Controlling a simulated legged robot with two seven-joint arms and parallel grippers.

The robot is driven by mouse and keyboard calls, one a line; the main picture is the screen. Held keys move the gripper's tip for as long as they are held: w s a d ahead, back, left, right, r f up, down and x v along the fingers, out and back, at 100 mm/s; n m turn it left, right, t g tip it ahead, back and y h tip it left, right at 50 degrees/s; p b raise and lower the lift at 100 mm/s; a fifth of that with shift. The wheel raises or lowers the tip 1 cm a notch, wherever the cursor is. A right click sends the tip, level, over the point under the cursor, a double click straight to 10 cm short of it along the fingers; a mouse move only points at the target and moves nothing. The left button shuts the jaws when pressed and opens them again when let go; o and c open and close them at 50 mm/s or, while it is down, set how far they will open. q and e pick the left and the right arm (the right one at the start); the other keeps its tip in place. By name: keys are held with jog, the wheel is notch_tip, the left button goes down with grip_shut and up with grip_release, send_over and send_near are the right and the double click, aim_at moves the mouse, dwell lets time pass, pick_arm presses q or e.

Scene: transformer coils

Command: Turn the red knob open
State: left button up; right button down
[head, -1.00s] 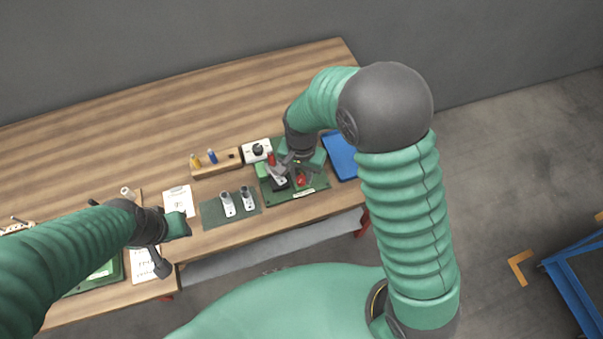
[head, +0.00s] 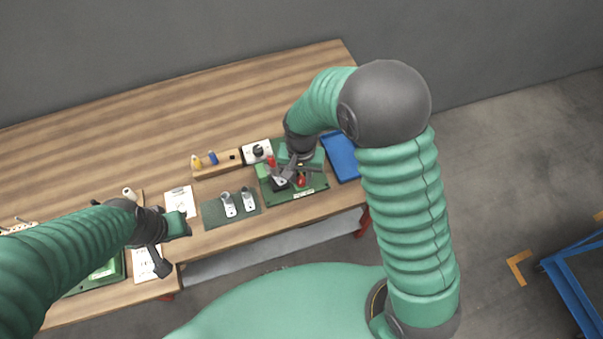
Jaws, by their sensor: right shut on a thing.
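A red knob (head: 301,181) sits on the right part of the green board (head: 318,188) near the table's front edge. My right gripper (head: 294,172) is low over this board, right against the red knob, and shut on it; the fingers are small and partly hide the contact. A second red part (head: 270,161) stands at the board's left, beside my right gripper. A pale metal piece (head: 281,182) shows just under the fingers. My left gripper (head: 170,246) is over the table's front edge at the left, away from the board; its fingertips are too unclear to read.
A blue tray (head: 341,157) lies right of the board. Left of it are a dark mat (head: 213,214) with two metal links, a white box with a black dial (head: 257,151), a wooden block (head: 217,166) and a paper sheet (head: 180,200). The back of the table (head: 190,105) is clear.

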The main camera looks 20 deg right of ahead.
aim_at(301, 179)
jog(key=n+p, duration=0.1)
jog(key=n, duration=0.2)
jog(key=shift+a+r+n, duration=0.1)
jog(key=shift+r+n, duration=0.05)
jog(key=shift+n, duration=0.15)
jog(key=n+p, duration=0.2)
jog(key=n, duration=0.2)
jog(key=shift+n, duration=0.3)
jog(key=n+p, duration=0.2)
jog(key=n, duration=0.2)
jog(key=shift+n+p, duration=0.65)
jog(key=shift+n, duration=1.05)
jog(key=c, duration=1.1)
grip_release()
jog(key=shift+c, duration=0.2)
notch_tip(301, 179, up, 17)
jog(key=shift+f, duration=0.2)
